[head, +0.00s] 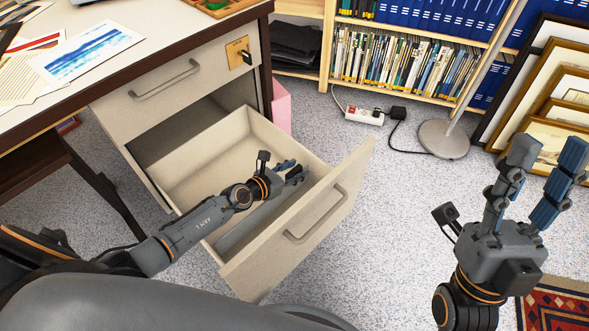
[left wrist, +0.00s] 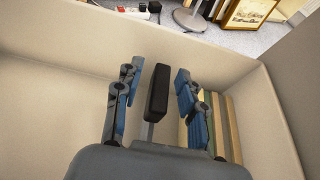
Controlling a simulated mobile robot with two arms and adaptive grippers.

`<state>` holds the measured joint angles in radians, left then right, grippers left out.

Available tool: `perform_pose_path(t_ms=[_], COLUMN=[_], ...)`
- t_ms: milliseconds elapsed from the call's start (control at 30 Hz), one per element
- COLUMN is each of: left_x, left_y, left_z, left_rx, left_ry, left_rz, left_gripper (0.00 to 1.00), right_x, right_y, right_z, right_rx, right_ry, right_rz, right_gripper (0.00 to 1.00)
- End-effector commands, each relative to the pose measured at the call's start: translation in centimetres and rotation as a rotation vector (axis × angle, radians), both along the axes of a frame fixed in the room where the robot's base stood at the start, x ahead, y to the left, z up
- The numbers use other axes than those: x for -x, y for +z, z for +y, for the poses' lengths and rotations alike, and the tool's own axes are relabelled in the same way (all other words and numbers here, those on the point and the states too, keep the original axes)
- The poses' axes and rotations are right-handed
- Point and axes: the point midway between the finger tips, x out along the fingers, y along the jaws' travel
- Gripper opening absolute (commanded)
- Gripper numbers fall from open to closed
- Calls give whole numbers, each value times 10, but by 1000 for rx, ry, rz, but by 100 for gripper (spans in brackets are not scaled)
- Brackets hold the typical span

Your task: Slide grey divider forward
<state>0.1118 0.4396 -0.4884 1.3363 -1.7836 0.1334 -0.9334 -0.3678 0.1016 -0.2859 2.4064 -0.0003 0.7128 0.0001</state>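A pale grey strip (head: 240,228), which looks like the grey divider, runs inside the open cream drawer (head: 318,210), parallel to its front; my left arm partly hides it. My left gripper (head: 290,170) is inside the drawer. In the left wrist view its blue-padded fingers (left wrist: 155,100) are apart. A dark block (left wrist: 158,92) on a thin grey stem shows between them, with gaps visible on both sides; I cannot tell whether it belongs to the divider. My right gripper (head: 540,180) is open and empty above the floor, right of the drawer.
Several beige, green and brown strips (left wrist: 230,130) stand beside the right finger in the drawer. The desk (head: 160,45) is at the upper left. A power strip (head: 364,116), lamp base (head: 443,138) and leaning frames (head: 550,110) lie beyond.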

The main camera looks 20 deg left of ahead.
Motion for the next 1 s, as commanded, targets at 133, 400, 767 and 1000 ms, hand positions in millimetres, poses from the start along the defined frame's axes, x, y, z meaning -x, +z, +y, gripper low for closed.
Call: perform_pose_path(t_ms=[133,400,767,1000], left_x=[0,28,86,99], left_y=[0,11,38,46], left_z=[0,13,41,48], left_rx=[0,0,-2,0], left_ry=[0,0,0,0], left_rz=[0,2,1,-1], left_gripper=[40,40,40,40], right_x=[0,0,0,0], right_y=[0,0,0,0], right_z=[0,0,0,0], right_rx=[-1,-1,-1,-1], right_ry=[1,1,1,1], right_rz=[-1,-1,-1,-1], right_gripper=[40,40,40,40])
